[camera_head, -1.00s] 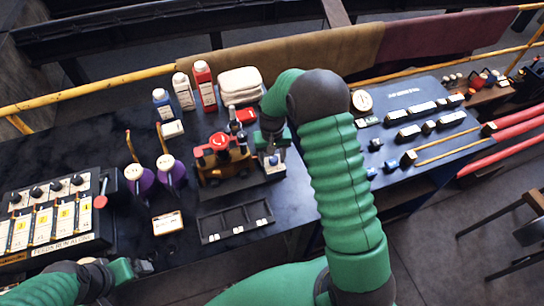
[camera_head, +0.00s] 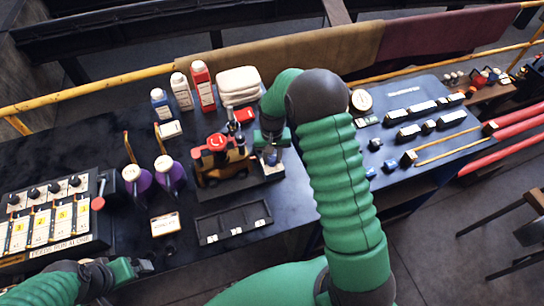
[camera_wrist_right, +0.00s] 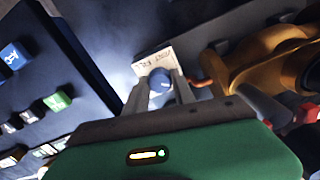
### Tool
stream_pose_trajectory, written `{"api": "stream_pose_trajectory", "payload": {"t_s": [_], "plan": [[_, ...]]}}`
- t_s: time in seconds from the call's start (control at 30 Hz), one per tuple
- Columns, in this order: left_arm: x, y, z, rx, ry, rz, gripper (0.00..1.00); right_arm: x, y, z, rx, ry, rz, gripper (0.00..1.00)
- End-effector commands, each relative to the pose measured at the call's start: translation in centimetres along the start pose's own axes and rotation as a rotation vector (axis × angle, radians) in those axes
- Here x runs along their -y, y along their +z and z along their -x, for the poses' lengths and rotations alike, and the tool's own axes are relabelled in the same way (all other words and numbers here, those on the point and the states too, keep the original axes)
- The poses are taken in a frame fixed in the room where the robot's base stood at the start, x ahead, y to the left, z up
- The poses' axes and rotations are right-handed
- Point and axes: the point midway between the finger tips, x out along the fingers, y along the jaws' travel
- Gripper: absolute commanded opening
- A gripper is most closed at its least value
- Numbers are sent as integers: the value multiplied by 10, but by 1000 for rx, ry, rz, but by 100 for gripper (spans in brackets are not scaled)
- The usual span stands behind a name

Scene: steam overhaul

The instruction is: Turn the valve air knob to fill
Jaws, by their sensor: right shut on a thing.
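The valve air knob is a small round blue-grey knob (camera_wrist_right: 160,81) on a white label plate (camera_wrist_right: 150,66), seen in the right wrist view. My right gripper (camera_wrist_right: 161,92) has its two fingers on either side of the knob, shut on it. In the head view this right gripper (camera_head: 271,153) is just right of the model locomotive and mostly hides the knob. The label's printing is too small and blurred to read. My left gripper (camera_head: 143,267) is at the lower left in the head view, above the near table edge; its opening is unclear.
The toy locomotive (camera_head: 218,160) stands close to the right gripper. A black compartment tray (camera_head: 219,238), purple oil cans (camera_head: 172,172), bottles (camera_head: 203,84) and a switch panel (camera_head: 97,245) share the dark bench. A blue-grey board (camera_head: 420,100) with blocks lies right.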

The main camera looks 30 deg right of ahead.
Motion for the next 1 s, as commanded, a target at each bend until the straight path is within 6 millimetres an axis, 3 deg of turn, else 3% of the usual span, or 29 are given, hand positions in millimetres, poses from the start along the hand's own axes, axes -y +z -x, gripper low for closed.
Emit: {"api": "stream_pose_trajectory", "payload": {"t_s": [0.27,1.0], "plan": [[0,-1,4,0,0,0,93,0,0,2,1,2,-179,0],[0,-5,22,0,0,0,93,2,-1,3,0,2,-878,0]]}}
